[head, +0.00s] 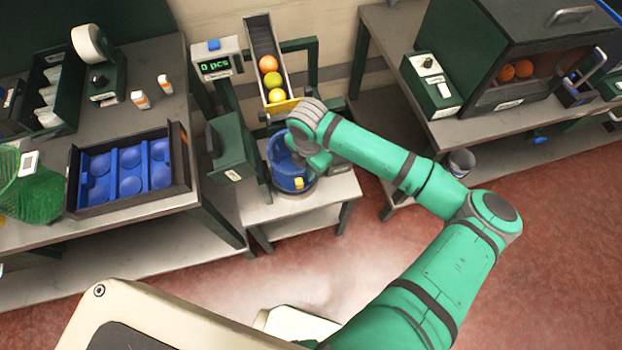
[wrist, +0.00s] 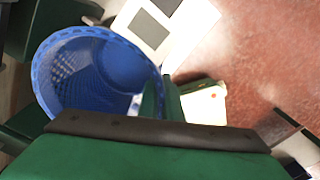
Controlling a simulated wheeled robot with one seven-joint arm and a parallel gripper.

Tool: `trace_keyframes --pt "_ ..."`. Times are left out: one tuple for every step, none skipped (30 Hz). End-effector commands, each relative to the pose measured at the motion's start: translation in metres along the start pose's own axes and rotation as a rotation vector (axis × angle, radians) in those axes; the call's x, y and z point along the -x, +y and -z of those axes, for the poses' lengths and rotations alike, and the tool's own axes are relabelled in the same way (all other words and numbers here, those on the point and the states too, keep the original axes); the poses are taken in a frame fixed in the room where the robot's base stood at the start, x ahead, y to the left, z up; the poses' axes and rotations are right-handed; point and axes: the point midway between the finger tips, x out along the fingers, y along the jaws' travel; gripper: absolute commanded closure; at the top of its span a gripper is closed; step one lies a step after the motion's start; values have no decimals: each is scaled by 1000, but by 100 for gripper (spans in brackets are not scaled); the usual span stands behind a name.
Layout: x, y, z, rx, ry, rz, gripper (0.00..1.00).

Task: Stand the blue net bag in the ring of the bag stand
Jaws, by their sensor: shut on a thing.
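The blue net bag (head: 279,168) is upright on the small grey table, below the end of the chute, with a yellow tag on its front. In the wrist view the bag (wrist: 70,75) shows its open round mouth and mesh wall. My gripper (head: 312,163) is at the bag's right side in the head view. In the wrist view my gripper (wrist: 160,98) is shut on the bag's rim. The green bag stand (head: 234,150) stands just left of the bag. A dark band shows around the bag's foot; whether this is the ring I cannot tell.
A sloped chute (head: 262,45) holds several fruits behind a yellow gate (head: 281,107). A counter display (head: 216,66) reads 0 pcs. A blue tray (head: 84,204) and a green net bag (head: 40,190) are on the left bench. A dark cabinet (head: 500,50) stands on the right bench.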

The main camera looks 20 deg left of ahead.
Motion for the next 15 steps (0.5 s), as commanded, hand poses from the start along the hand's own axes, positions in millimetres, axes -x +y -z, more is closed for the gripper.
trace_keyframes --pt "0 5 -3 1 -1 0 100" --pt "0 8 -4 1 0 0 100" --pt "0 12 -6 1 0 0 100" --pt "0 14 -7 1 0 0 100" --pt "-4 14 -7 0 2 0 100" --pt "-8 13 -7 -1 2 1 100" --pt "-11 13 -7 -1 1 1 100" --pt "-15 13 -7 -2 1 1 100" --pt "-19 13 -7 -1 2 1 100" --pt "-22 13 -7 -1 2 0 100" --pt "-24 13 -7 -1 1 0 100" --pt "-28 13 -7 -1 1 0 100" --pt "-31 13 -7 -1 1 0 100" --pt "-34 13 -7 -1 1 0 100" --pt "-37 13 -7 -1 2 0 100"
